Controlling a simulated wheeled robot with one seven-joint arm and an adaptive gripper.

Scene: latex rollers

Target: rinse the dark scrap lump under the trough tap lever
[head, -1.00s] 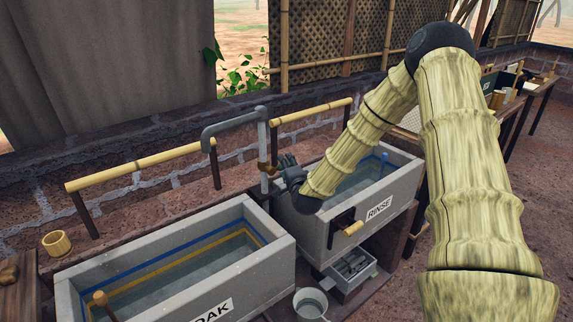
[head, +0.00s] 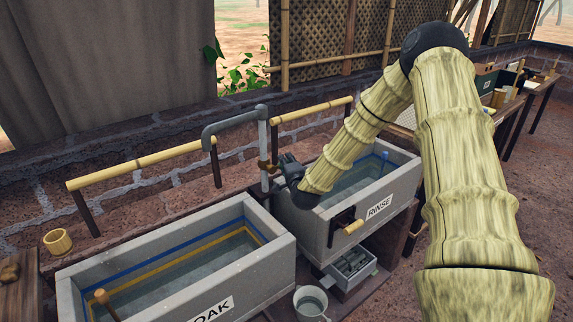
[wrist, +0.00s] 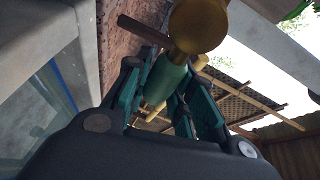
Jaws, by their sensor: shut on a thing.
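The tap (head: 264,165) is a brass fitting on the grey standpipe between the two troughs. In the wrist view its brass body (wrist: 198,25) is close, and a green lever grip (wrist: 165,82) runs between my fingers. My gripper (head: 278,168) is at the tap, above the back left corner of the rinse trough (head: 345,228); in the wrist view my gripper (wrist: 166,95) is shut on the green grip. I cannot make out the dark scrap lump in either view; whether it lies in the rinse trough is hidden by my arm.
The soak trough (head: 270,252) stands to the left, with a stick in it. Bamboo rails (head: 140,165) run along the wall behind. A grey bin (head: 350,268) and a bucket (head: 311,303) are in front.

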